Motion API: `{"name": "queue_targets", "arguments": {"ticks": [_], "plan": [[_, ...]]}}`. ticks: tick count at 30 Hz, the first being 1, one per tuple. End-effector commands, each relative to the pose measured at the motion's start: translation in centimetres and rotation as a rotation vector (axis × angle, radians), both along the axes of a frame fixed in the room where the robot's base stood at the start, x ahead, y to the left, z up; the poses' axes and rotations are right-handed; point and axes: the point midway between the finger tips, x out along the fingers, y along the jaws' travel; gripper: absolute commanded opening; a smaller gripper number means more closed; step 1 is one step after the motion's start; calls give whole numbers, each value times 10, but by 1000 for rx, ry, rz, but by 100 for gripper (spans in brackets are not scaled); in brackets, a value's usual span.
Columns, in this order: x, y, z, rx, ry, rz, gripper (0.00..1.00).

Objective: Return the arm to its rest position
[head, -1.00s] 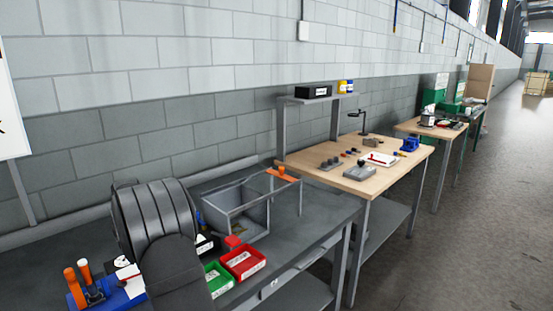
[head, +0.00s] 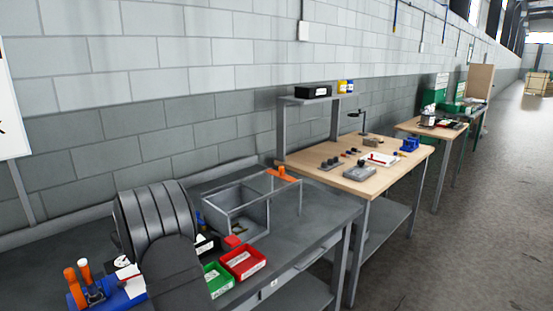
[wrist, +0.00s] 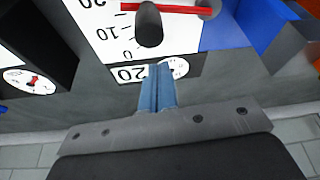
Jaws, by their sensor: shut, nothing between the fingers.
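My gripper (wrist: 158,88) shows in the wrist view with its two blue-grey fingers together and nothing between them. The fingertips are in front of a white scale plate (wrist: 110,32) with black numbers, a red pointer (wrist: 165,9) and a dark round knob (wrist: 149,25). I cannot tell whether they touch it. In the head view my grey arm fills the lower left and the gripper is hidden. A blue device (head: 129,290) with orange handles (head: 72,283) and a white plate is beside the arm on the dark bench.
A green bin (head: 218,281) and a red bin (head: 243,262) sit right of my arm. A clear-walled box (head: 237,213) with an orange part (head: 283,174) stands behind them. A wooden workbench (head: 345,181) with tools is farther right. The block wall runs behind.

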Motion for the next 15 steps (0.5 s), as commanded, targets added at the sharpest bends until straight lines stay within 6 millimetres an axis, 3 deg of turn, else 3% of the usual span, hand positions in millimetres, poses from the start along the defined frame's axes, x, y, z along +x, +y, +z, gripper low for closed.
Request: {"name": "queue_targets", "arguments": {"ticks": [8, 15], "plan": [[3, 11, 0, 1, -1, 163, 0], [8, 23, 0, 0, 1, 164, 0]]}}
